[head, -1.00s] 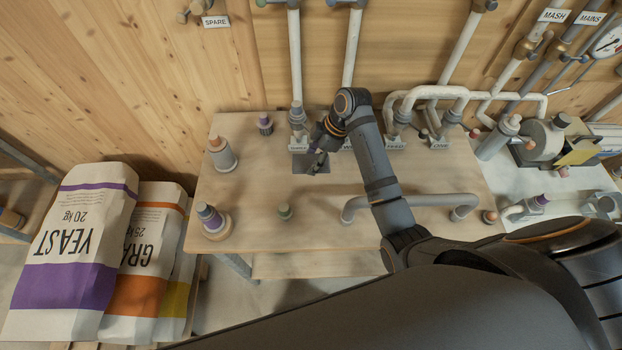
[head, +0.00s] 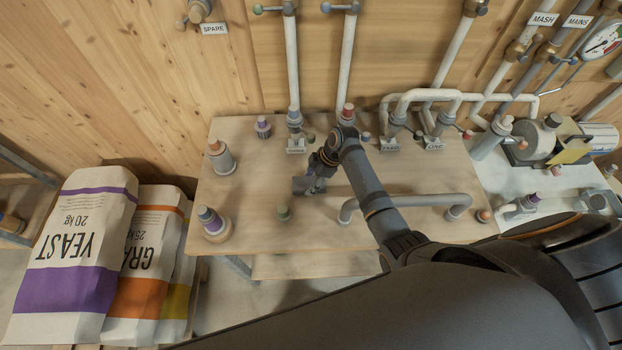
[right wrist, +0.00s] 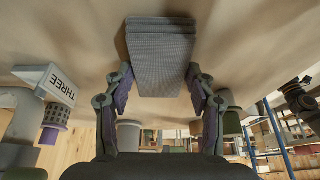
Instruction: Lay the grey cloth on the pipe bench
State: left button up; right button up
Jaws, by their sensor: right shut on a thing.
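The grey cloth (right wrist: 161,60) is a folded, ribbed pad between the two fingers of my right gripper (right wrist: 161,88) in the right wrist view. In the head view my right gripper (head: 316,184) is low over the middle of the wooden pipe bench (head: 250,180), shut on the cloth (head: 299,185). Only a small grey corner of the cloth shows there, left of the fingers. I cannot tell whether it touches the bench top. My left gripper is not in view.
A bent grey pipe (head: 415,200) lies right of the gripper. Capped fittings (head: 221,158) stand at the left. The bench's left middle is clear.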

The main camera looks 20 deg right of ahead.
jog(key=o, duration=1.1)
jog(key=shift+f, duration=0.1)
jog(key=shift+o, duration=0.2)
jog(key=shift+r, duration=0.25)
jog(key=b+v, duration=0.1)
jog(key=v, duration=1)
jog(key=shift+d+r+b, duration=0.25)
jog(key=shift+r+b, duration=0.1)
jog(key=shift+b, duration=0.05)
jog(key=shift+s, duration=0.1)
